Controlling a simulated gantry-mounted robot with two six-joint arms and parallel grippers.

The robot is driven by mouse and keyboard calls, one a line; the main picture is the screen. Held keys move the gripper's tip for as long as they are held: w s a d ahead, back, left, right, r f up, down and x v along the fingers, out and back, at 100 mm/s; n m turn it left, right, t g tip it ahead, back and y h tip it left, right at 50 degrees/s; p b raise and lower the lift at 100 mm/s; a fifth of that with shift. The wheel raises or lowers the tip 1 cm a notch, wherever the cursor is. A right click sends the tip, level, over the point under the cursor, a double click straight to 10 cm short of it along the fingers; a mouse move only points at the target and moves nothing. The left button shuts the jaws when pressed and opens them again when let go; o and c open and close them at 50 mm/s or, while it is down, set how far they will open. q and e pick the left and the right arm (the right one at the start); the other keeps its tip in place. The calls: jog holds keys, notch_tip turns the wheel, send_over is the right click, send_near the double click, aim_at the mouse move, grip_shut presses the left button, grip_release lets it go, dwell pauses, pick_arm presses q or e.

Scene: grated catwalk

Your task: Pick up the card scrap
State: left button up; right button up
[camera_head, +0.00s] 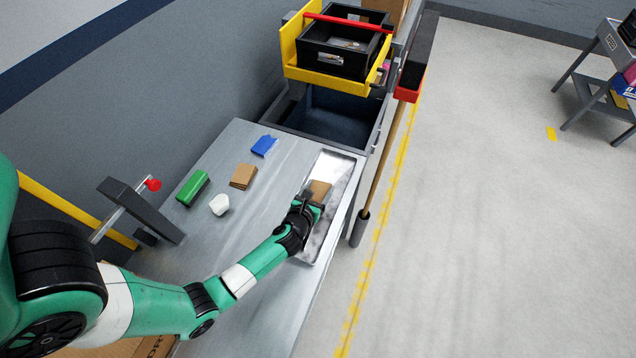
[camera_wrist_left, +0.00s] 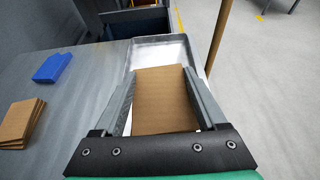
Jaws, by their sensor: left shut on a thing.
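My left gripper (camera_head: 312,198) reaches over a shallow metal tray (camera_head: 344,168) near the table's right edge. It is shut on a brown piece of card (camera_head: 321,190). In the left wrist view the card (camera_wrist_left: 164,100) fills the space between the two fingers and sticks out past their tips. The tray (camera_wrist_left: 160,48) shows beyond it; whether the card touches the tray I cannot tell. A second brown card stack (camera_head: 243,176) lies on the table to the left of the tray. My right gripper is not in view.
The grey table (camera_head: 225,155) also bears a blue piece (camera_head: 264,146), a green block (camera_head: 192,187) and a white lump (camera_head: 219,204). A dark bin with a yellow frame (camera_head: 293,47) stands behind. A wooden pole (camera_head: 382,165) rises beside the right edge.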

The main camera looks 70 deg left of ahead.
pick_arm(q)
jog(key=s+d+r, duration=0.2)
jog(key=d+r, duration=0.1)
jog(key=d, duration=0.2)
jog(key=s+d+r+p, duration=0.1)
jog(key=d+r, duration=0.2)
jog(key=d, duration=0.2)
jog(key=shift+s+p, duration=0.3)
jog(key=shift+s, duration=0.05)
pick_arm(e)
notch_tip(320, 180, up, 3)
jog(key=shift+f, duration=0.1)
